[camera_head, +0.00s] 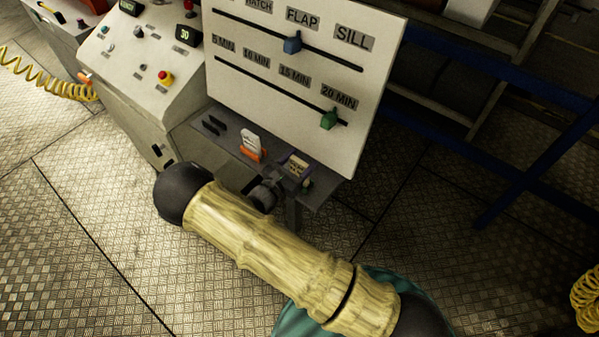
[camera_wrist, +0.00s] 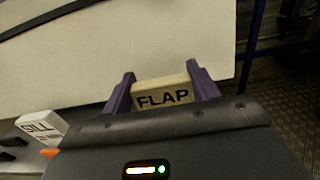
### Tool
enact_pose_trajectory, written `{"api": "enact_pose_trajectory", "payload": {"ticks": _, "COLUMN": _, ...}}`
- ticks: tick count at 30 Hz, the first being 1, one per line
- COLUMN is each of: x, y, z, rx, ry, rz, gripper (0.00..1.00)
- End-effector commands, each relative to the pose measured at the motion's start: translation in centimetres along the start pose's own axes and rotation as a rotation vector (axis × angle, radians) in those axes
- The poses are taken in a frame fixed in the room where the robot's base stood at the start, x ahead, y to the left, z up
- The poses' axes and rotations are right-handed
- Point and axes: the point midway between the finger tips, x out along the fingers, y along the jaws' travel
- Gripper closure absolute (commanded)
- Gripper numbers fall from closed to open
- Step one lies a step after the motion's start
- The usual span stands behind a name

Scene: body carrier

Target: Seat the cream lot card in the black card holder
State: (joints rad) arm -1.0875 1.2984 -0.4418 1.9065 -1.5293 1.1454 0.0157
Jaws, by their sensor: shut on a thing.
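The cream lot card (camera_wrist: 163,95), marked FLAP, is between the two purple fingers of my gripper (camera_wrist: 162,80), which is shut on it. In the head view the card (camera_head: 297,168) shows over the right end of the dark shelf, close to the white panel. Whether its lower edge touches the shelf is hidden by my gripper's body. A black slotted piece (camera_head: 214,126), which looks like the black card holder, lies at the shelf's left end, empty and apart from my gripper. Part of it shows at the left edge of the wrist view (camera_wrist: 8,156).
A white card (camera_head: 250,141) marked SILL stands in an orange holder (camera_head: 252,155), between the black piece and my gripper. The white panel (camera_head: 270,62) with blue and green sliders rises behind the shelf (camera_head: 229,143). A control console (camera_head: 140,65) stands at left, a blue rail (camera_head: 535,170) at right.

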Motion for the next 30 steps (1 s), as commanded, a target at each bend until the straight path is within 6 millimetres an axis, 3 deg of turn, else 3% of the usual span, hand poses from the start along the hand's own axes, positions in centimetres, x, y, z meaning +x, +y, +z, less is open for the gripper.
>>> {"api": "enact_pose_trajectory", "payload": {"ticks": 19, "x": 0.0, "y": 0.0, "z": 2.2, "rx": 0.000, "ry": 0.000, "rz": 0.000, "gripper": 0.66}}
{"api": "enact_pose_trajectory", "payload": {"ticks": 30, "x": 0.0, "y": 0.0, "z": 2.3, "rx": 0.000, "ry": 0.000, "rz": 0.000, "gripper": 0.66}}
